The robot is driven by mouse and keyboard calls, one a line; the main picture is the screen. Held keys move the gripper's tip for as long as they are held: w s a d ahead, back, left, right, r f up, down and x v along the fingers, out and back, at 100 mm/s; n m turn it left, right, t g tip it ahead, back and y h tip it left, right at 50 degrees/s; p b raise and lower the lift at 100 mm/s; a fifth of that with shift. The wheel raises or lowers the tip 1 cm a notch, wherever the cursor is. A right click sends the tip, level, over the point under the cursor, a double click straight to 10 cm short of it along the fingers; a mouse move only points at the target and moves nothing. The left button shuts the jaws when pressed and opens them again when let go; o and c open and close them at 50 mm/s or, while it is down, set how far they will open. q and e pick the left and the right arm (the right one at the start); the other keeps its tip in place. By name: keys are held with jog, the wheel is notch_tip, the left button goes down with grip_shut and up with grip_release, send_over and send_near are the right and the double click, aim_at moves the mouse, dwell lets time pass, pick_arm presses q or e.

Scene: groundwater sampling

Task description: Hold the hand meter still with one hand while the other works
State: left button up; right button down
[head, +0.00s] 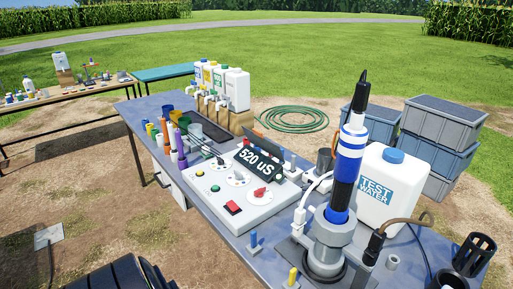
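A dark display reading "520 uS" (259,163) stands on a white control panel (240,208) on the long grey table. The panel has several dials, a red switch and small coloured buttons. I cannot tell whether this display is the hand meter; no separate hand meter is clear. A tall blue, white and black cylinder (347,165) stands upright in a grey holder (328,240) at the table's near right. Neither of my grippers is in view.
A white "TEST WATER" jug (382,189) stands behind the cylinder. White jugs (236,88) and coloured bottles (179,143) stand farther along the table. Cables lie near the right. Grey-blue crates (444,119) and a coiled green hose (291,119) are on the ground beyond.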

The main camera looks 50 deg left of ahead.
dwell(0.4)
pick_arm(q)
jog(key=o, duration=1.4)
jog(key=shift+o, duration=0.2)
